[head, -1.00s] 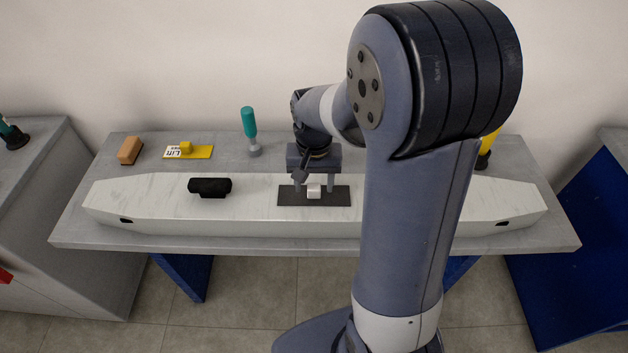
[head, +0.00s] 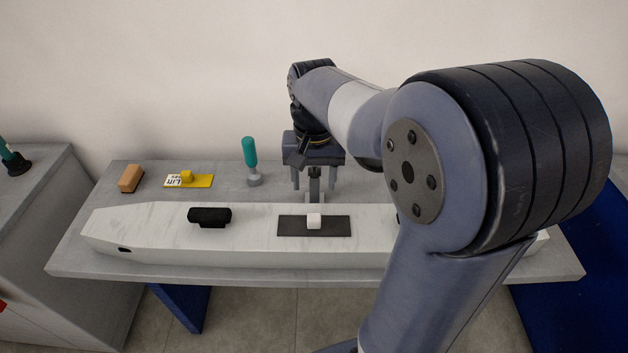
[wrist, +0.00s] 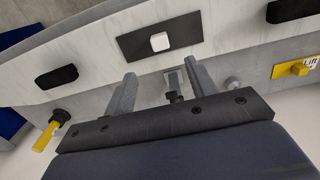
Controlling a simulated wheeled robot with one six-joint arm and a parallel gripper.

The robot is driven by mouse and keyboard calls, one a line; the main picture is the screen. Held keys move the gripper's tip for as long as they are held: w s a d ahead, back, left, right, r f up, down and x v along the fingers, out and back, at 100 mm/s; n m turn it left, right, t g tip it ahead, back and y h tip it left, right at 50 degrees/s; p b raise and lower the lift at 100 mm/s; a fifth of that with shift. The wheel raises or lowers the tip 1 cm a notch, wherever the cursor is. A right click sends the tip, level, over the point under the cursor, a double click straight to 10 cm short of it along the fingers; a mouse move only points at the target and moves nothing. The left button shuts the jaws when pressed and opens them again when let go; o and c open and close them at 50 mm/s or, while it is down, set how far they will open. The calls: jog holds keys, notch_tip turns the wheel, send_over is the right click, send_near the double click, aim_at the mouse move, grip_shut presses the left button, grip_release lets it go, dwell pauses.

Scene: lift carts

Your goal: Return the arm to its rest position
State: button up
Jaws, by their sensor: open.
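My gripper (head: 317,186) is open and empty. It hangs above the far side of the white beam (head: 140,230), behind the small white block (head: 314,221) in the head view. The block sits on a dark plate (head: 290,228) on the beam, clear of the fingers. In the wrist view my gripper (wrist: 161,70) has its two fingers spread, with the white block (wrist: 160,42) on its dark plate (wrist: 135,46) beyond them. My arm reaches across the right half of the head view and hides the beam's right part.
A black handle (head: 209,216) is on the beam. Behind it on the table (head: 75,255) are an orange-brown block (head: 131,178), a yellow Lift plate (head: 201,181) and a teal-handled tool (head: 250,155). A yellow-handled tool (wrist: 46,137) shows in the wrist view. A grey upright piece (head: 315,184) shows between the fingers.

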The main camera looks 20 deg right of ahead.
aim_at(314, 217)
jog(key=shift+f, duration=0.1)
notch_tip(314, 217, down, 10)
jog(key=shift+r+p, duration=0.1)
jog(key=shift+p, duration=0.3)
jog(key=shift+r, duration=0.3)
jog(key=shift+f, duration=0.1)
